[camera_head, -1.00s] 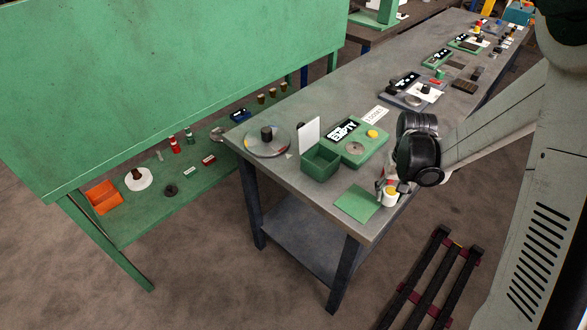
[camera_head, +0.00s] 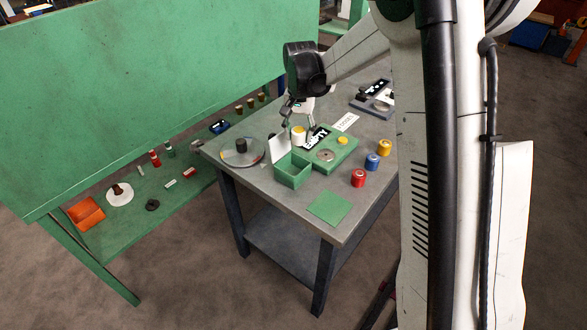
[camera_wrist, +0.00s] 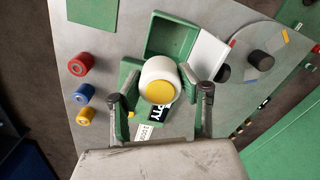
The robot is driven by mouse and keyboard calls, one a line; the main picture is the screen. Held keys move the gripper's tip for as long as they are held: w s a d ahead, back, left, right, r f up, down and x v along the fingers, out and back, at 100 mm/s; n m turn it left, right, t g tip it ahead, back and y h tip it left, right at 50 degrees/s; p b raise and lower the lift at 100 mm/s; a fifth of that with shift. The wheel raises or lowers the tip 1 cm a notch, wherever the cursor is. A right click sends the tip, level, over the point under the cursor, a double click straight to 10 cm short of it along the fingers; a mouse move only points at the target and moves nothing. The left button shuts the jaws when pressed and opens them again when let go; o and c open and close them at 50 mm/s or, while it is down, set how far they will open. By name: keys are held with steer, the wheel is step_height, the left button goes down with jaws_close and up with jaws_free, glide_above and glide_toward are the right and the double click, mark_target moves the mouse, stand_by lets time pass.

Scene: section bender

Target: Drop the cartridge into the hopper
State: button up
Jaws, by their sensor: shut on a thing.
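My gripper (camera_head: 299,128) is shut on a white cartridge with a yellow top (camera_head: 298,136). In the wrist view the cartridge (camera_wrist: 160,81) sits between the two fingers, yellow face toward the camera. The hopper appears to be the open green box (camera_head: 292,174), which looks empty inside. It also shows in the wrist view (camera_wrist: 171,38), just beyond the cartridge, which overlaps its near edge there. In the head view the cartridge appears above and behind the box, beside the upright white panel (camera_head: 279,148). Its exact height is hard to tell.
A green unit with an "EMPTY" display (camera_head: 335,147) adjoins the box. Red (camera_head: 358,179), blue (camera_head: 372,162) and yellow (camera_head: 385,148) spools stand at the right. A round plate with a black knob (camera_head: 241,150) is left. A flat green mat (camera_head: 329,208) lies in front.

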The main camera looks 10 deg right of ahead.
step_height(320, 180, down, 6)
steer(key=shift+a+r+b, duration=0.1)
steer(key=shift+b, duration=1.1)
steer(key=o, duration=1.3)
steer(key=shift+c, duration=0.2)
step_height(320, 180, up, 12)
steer(key=shift+s, duration=0.1)
